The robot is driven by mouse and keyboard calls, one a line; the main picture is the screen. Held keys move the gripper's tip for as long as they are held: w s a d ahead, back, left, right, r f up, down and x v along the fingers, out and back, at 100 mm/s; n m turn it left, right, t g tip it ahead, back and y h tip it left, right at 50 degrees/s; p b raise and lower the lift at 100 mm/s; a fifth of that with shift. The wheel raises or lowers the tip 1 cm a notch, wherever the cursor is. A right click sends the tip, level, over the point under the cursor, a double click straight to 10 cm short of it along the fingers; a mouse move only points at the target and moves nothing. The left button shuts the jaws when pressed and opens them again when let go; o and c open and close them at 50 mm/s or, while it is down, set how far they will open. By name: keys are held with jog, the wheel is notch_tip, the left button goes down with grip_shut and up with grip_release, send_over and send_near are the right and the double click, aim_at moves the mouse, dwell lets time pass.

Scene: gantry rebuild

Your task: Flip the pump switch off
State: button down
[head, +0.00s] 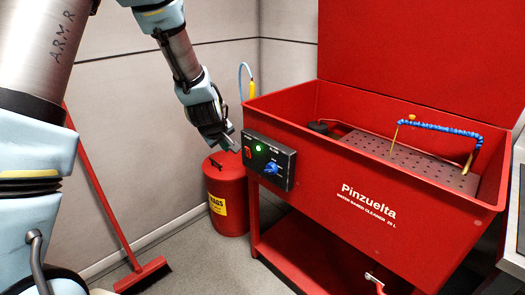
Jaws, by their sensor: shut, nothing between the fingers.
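The pump switch panel (269,160) is a dark box on the left end of the front of the red parts washer (375,206). It carries a red switch (248,152), a lit green lamp (258,149) and a blue knob (271,169). I cannot tell which way the red switch is tipped. My gripper (236,149) is shut and empty, with its tips just left of the red switch. Whether the tips touch the switch or the panel cannot be told.
A red rag can (227,200) stands on the floor below my gripper. A red broom (143,274) leans on the wall at left. A blue hose (440,128) arches over the washer's perforated tray. A grey counter edge is at far right.

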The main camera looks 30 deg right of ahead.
aim_at(248, 153)
jog(key=shift+s+d, duration=0.2)
jog(key=shift+d, duration=0.35)
jog(key=shift+f, duration=0.1)
jog(key=shift+w+d+f+p, duration=0.7)
jog(key=shift+w+d+f, duration=0.25)
jog(key=shift+d+f, duration=0.3)
jog(key=shift+w+d+f+p, duration=0.75)
jog(key=shift+w+d+f, duration=0.15)
jog(key=shift+d+f, duration=0.4)
jog(key=shift+w+d+f+p, duration=0.7)
jog(key=shift+w+d+f, duration=0.35)
jog(key=shift+d, duration=0.3)
jog(key=shift+s, duration=0.1)
